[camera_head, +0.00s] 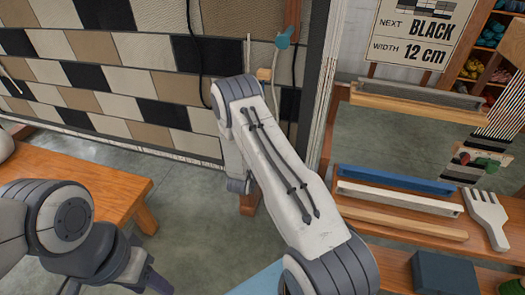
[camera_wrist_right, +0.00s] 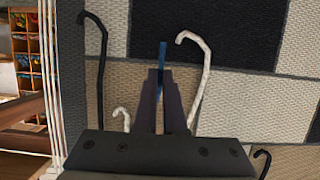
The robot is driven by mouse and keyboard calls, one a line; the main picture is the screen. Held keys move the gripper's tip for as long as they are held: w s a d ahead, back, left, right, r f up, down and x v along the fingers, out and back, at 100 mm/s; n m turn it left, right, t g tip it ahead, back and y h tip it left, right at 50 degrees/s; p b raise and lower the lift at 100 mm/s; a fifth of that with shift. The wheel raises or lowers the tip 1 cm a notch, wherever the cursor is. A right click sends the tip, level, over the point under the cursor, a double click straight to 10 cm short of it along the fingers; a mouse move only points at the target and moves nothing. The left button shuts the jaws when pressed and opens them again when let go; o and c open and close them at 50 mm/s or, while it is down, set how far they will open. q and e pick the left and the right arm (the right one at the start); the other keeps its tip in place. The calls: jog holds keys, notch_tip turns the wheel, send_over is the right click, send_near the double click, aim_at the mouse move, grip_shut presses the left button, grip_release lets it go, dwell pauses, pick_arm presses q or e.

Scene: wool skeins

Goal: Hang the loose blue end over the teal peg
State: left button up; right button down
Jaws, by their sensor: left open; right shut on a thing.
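The teal peg (camera_head: 284,40) sticks out from a wooden post in front of the patterned woven wall in the head view. My right arm reaches up towards the wall below the peg and hides its own gripper there. In the right wrist view my right gripper (camera_wrist_right: 163,75) is shut on the blue end (camera_wrist_right: 162,52), a narrow blue strip standing up between the fingertips. The peg does not show in that view. My left gripper (camera_head: 118,278) is low at the left of the head view, partly cut off, open and away from the wall.
The woven wall (camera_head: 120,60) has loose black and white cords hanging from it; a white cord (camera_wrist_right: 195,85) curls close beside my right gripper. A wooden bench (camera_head: 85,180) stands at left. A table at right holds coloured bars and a white comb (camera_head: 487,215).

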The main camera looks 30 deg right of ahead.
jog(key=s+a+r+p, duration=0.1)
jog(key=a+r+p, duration=0.3)
jog(key=r, duration=0.2)
jog(key=shift+s+a, duration=0.15)
jog(key=shift+s, duration=0.1)
jog(key=shift+r+p, duration=0.15)
jog(key=shift+p, duration=0.2)
notch_tip(320, 180, up, 24)
jog(key=w+a+p, duration=0.1)
jog(key=a+p, duration=0.1)
jog(key=p, duration=1.6)
jog(key=shift+w+a, duration=0.3)
jog(key=shift+a, duration=0.1)
notch_tip(320, 180, up, 21)
jog(key=p, duration=1.6)
jog(key=shift+f, duration=0.2)
